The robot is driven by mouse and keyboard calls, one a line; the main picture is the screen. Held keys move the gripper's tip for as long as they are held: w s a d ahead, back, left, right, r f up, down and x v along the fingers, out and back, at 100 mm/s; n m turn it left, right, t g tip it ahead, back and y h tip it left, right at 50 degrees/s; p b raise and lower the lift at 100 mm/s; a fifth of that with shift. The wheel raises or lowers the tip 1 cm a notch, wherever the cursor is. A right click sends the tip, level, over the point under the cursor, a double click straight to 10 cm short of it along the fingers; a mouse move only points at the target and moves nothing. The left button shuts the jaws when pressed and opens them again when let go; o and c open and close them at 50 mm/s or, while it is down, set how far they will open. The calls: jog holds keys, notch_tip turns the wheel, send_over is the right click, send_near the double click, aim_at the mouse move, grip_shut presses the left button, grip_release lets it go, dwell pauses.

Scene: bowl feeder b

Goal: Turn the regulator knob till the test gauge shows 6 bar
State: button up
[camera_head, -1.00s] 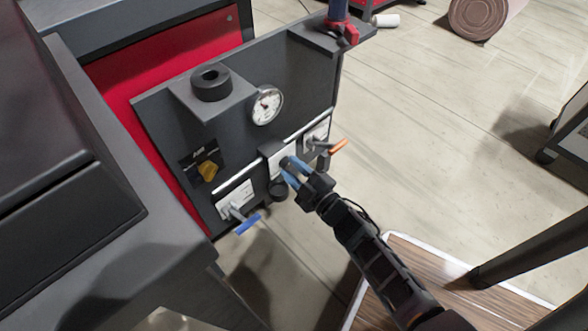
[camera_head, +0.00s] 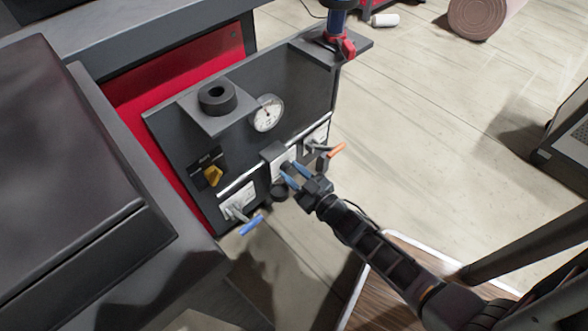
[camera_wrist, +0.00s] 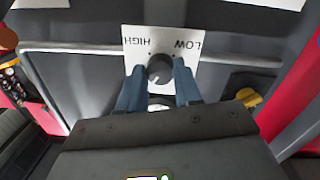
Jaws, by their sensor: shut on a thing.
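The dark round regulator knob (camera_wrist: 160,68) sits on a white plate (camera_wrist: 131,45) lettered HIGH and LOW, which reads upside down in the wrist view. A pale pointer mark shows on the knob's lower left. My gripper (camera_wrist: 160,78) has its blue fingers closed on both sides of the knob. In the head view my gripper (camera_head: 290,176) is at the lower middle of the dark panel, and its fingers partly hide the knob. The white round test gauge (camera_head: 267,113) is above it on the panel. Its needle shows, but its numbers are too small to read.
A blue lever (camera_head: 251,226) sticks out lower left of my gripper and an orange lever (camera_head: 337,150) close to its upper right. A yellow knob (camera_head: 213,177) is farther left. A shelf with a black ring (camera_head: 217,97) juts out above.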

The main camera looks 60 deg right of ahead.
jog(key=shift+m+p, duration=0.6)
jog(key=shift+m, duration=1.5)
jog(key=o, duration=1)
jog(key=shift+s, duration=0.1)
jog(key=p+v, duration=0.1)
jog(key=v, duration=0.6)
jog(key=shift+s+r+p, duration=0.1)
jog(key=shift+s+p, duration=0.2)
